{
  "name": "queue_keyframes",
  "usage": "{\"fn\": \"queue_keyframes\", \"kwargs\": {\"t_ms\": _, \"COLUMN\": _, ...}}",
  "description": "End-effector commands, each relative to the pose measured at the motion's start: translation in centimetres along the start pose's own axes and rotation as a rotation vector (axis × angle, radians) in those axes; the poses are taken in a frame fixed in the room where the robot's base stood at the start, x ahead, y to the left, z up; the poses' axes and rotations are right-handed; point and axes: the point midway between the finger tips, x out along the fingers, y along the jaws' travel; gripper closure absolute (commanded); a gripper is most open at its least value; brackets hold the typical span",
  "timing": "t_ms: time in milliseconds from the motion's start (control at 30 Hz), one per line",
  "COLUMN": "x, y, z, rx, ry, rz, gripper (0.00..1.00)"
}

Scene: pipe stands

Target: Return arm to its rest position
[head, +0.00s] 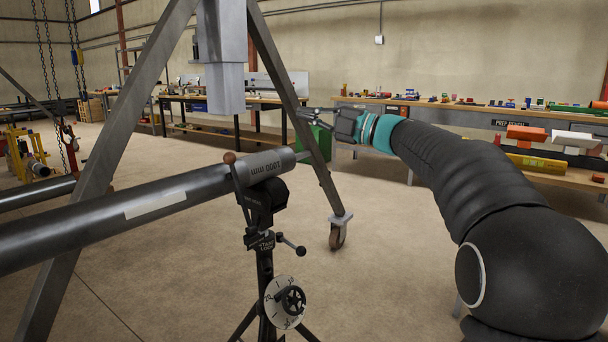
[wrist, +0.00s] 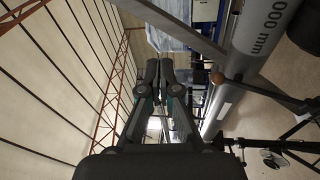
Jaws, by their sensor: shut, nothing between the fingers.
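My arm (head: 450,165) reaches from the lower right of the head view toward the middle, in a black sleeve with a teal band near the wrist. My gripper (head: 304,113) is at its far end, in front of the gantry leg in the picture. In the wrist view my gripper (wrist: 159,68) has its fingers together, with nothing held. A grey steel pipe (head: 100,222) marked 1000 mm rests on a black pipe stand (head: 264,205), left of the arm. The pipe (wrist: 262,30) also shows at the upper right of the wrist view.
A gantry frame with slanted steel legs (head: 285,85) and a caster (head: 337,235) stands around the pipe, close to my gripper in the picture. Workbenches (head: 470,108) line the back wall. A chain (head: 48,50) hangs at left. Open concrete floor (head: 390,250) lies between stand and arm.

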Motion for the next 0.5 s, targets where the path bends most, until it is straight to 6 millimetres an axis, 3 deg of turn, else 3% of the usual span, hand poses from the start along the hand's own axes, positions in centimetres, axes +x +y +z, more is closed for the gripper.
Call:
{"fn": "queue_keyframes", "kwargs": {"t_ms": 100, "x": -1.1, "y": -1.3, "z": 5.2, "rx": 0.111, "ry": -0.235, "rz": 0.061, "gripper": 1.00}}
{"fn": "queue_keyframes", "kwargs": {"t_ms": 233, "x": -4.0, "y": -2.5, "z": 9.3, "rx": 0.239, "ry": -0.491, "rz": 0.122, "gripper": 1.00}}
{"fn": "queue_keyframes", "kwargs": {"t_ms": 367, "x": -8.2, "y": -4.5, "z": 11.9, "rx": 0.383, "ry": -0.746, "rz": 0.168, "gripper": 1.00}}
{"fn": "queue_keyframes", "kwargs": {"t_ms": 500, "x": -13.7, "y": -7.8, "z": 12.3, "rx": 0.557, "ry": -1.013, "rz": 0.196, "gripper": 1.00}}
